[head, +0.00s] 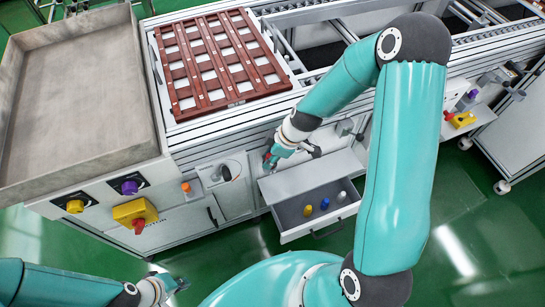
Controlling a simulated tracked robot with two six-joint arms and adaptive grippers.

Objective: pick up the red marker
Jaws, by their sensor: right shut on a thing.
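My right gripper (272,160) is shut on a small red thing (267,156), which I take to be the red marker; the fingers hide much of it. The gripper is in front of the conveyor's side, above and left of the open drawer (290,238). In the drawer stand a yellow marker (308,210), a blue marker (325,204) and a pale grey one (342,196). My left gripper (177,286) is low at the bottom left, over the green floor and away from the drawer; its jaws are too small to read.
A brown slatted tray (186,77) lies on the conveyor. A grey metal bin (84,175) stands at the left, above a yellow box with a red knob (136,214). An orange-topped item (187,188) sits on the cabinet front. A shelf with a yellow-and-red item (460,119) is at the right.

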